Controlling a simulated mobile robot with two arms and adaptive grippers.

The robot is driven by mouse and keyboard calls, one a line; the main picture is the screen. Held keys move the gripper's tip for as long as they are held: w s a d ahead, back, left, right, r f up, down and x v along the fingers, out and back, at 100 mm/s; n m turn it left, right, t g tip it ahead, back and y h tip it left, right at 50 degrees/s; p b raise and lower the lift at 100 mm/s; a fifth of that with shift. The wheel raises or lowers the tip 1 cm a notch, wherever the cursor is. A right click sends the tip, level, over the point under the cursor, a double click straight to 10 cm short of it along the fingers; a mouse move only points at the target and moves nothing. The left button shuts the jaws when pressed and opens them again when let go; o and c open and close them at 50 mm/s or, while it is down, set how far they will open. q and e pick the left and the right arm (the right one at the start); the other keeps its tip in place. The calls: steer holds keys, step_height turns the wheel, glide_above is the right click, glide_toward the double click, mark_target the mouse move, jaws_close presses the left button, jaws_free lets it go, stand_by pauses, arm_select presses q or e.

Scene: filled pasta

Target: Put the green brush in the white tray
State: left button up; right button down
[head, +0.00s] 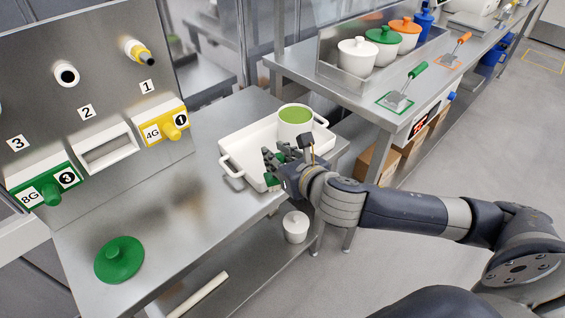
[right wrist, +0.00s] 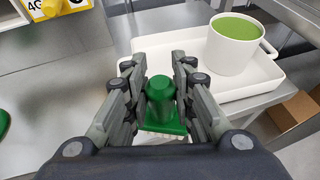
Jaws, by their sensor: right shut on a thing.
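The white tray (head: 240,148) lies on the steel counter and holds a white pot (head: 294,129) with green contents at its far right. My right gripper (head: 277,163) is at the tray's near right side. It is shut on the green brush (right wrist: 161,102), whose knob-like handle is between the fingers, with a wide base and pale bristles below. In the head view the brush (head: 272,184) is mostly hidden by the fingers. The tray (right wrist: 265,80) and pot (right wrist: 233,45) also show in the right wrist view. I cannot tell whether the bristles touch the tray. My left gripper is not in view.
A green lid (head: 119,259) lies at the counter's near left. A steel panel with numbered outlets (head: 90,100) stands at the left. A second counter at the back right holds lidded pots (head: 358,57) and a green-handled scraper (head: 405,86). A white container (head: 295,227) sits below.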

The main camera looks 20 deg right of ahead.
steer(key=shift+w, duration=0.1)
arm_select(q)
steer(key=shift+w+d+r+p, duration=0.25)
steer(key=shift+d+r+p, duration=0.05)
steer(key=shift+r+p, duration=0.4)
arm_select(e)
steer(key=shift+d+r+x, duration=0.15)
steer(key=shift+x, duration=2.6)
steer(key=shift+d+r+x, duration=0.1)
steer(key=shift+d+x, duration=0.05)
steer(key=shift+x, duration=2.6)
steer(key=shift+d+r+x, duration=0.15)
steer(key=shift+x, duration=2.55)
steer(key=shift+w+f, duration=0.1)
steer(key=shift+w, duration=0.05)
steer(key=c, duration=1.4)
jaws_free()
steer(key=shift+o, duration=0.2)
